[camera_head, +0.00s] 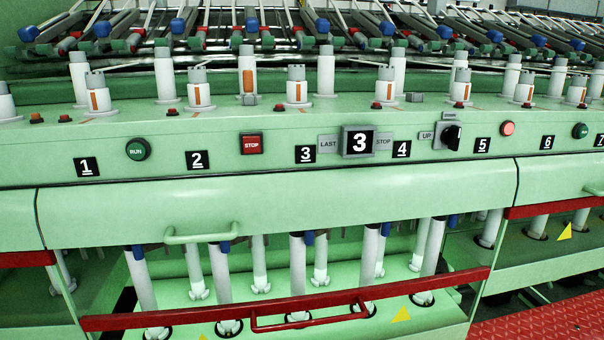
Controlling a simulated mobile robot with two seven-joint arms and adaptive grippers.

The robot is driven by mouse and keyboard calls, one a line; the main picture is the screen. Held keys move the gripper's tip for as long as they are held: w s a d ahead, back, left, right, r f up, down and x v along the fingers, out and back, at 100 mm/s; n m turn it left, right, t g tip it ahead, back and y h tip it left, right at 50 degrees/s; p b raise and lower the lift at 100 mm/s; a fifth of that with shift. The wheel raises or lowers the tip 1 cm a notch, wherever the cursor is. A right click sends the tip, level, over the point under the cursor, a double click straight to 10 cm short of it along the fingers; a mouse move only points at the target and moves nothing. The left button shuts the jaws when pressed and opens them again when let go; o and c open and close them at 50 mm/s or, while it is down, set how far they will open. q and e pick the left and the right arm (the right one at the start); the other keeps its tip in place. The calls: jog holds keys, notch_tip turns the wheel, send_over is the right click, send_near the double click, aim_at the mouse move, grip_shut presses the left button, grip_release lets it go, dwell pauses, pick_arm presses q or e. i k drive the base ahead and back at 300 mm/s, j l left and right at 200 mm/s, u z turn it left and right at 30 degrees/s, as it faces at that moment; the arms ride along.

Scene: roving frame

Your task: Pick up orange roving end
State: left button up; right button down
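The green roving frame (270,205) fills the view. A white spindle with a grey top (247,62) in the back row shows a wide orange band (248,82), larger than the orange on the others. Front-row spindles, such as the one above label 3 (297,86), carry narrow orange strips. Thin orange marks (100,119) lie on the green ledge below some of them. I cannot tell which orange piece is the roving end. Neither of my grippers is in view.
The front panel has numbered labels, a green RUN button (137,149), a red STOP button (251,144), a display reading 3 (359,142) and a black knob (451,137). Below are a green handle (203,237) and a red rail (210,317). Drafting rollers (180,27) line the top.

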aim_at(248, 78)
jog(key=j+u, duration=0.3)
jog(key=j, duration=0.15)
jog(key=i+j+u, duration=0.1)
jog(key=j+u, duration=0.25)
jog(key=i+j+u, duration=0.1)
jog(key=j+u, duration=0.2)
jog(key=j, duration=0.2)
